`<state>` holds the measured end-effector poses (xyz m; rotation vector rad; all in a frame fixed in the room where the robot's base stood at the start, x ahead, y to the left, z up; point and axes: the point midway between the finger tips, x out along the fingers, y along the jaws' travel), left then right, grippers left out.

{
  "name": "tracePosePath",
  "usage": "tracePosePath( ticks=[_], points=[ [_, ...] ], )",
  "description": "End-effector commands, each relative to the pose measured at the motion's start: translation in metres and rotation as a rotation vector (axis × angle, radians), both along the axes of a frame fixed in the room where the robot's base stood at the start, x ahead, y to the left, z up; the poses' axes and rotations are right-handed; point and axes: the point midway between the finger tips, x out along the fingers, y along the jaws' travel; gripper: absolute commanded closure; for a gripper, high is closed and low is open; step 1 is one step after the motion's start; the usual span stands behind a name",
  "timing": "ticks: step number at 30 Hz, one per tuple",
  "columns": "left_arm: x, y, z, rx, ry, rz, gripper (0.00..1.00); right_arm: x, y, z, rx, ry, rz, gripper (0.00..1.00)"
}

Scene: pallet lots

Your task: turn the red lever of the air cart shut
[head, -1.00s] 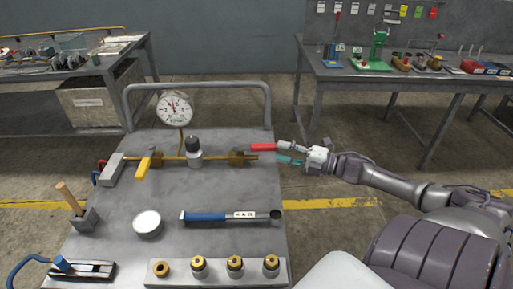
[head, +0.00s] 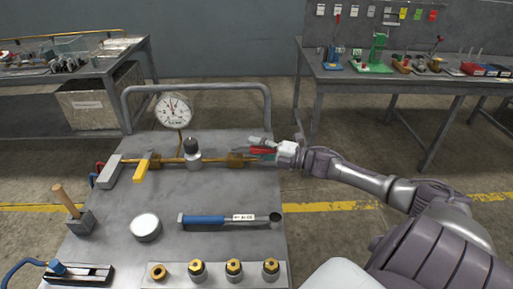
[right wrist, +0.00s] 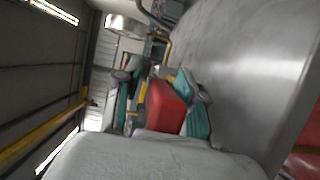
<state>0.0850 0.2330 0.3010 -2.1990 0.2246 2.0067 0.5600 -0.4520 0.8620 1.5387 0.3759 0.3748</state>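The red lever (head: 263,151) is at the right end of the brass pipe on the air cart (head: 225,190). It points right, roughly along the pipe. My right gripper (head: 262,148) is at the lever, with one finger on its far side and one on its near side. In the right wrist view the red lever (right wrist: 166,107) lies between the teal finger pads of my right gripper (right wrist: 158,108). A gap shows beside one pad, so the gripper looks open around the lever. My left gripper is not in view.
A yellow lever (head: 142,167), a round gauge (head: 174,110) and a blue-handled tool (head: 215,219) are on the cart. The cart's grey rail (head: 200,88) rises behind the pipe. A workbench (head: 400,78) stands at the back right, with bare floor between.

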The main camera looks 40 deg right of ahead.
Motion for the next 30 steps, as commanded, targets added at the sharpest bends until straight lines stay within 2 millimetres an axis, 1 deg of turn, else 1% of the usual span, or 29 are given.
tracePosePath(
  ticks=[1, 6, 16, 20, 23, 30],
  points=[
    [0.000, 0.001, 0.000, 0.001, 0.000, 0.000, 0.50, 0.000, 0.000, 0.000, 0.000, 0.000, 0.000, 0.73],
    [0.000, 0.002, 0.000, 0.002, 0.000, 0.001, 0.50, 0.000, 0.000, 0.000, 0.000, 0.000, 0.000, 1.00],
    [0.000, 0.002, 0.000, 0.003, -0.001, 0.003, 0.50, 0.000, 0.000, 0.000, 0.000, 0.001, 0.000, 1.00],
    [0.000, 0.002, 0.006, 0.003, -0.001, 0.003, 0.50, -0.002, 0.001, 0.001, 0.000, 0.001, -0.013, 1.00],
    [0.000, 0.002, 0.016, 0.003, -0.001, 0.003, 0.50, -0.003, 0.003, 0.003, 0.004, 0.002, -0.041, 1.00],
    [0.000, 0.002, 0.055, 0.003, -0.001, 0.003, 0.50, -0.012, 0.009, 0.007, 0.008, 0.003, -0.185, 1.00]
  ],
)
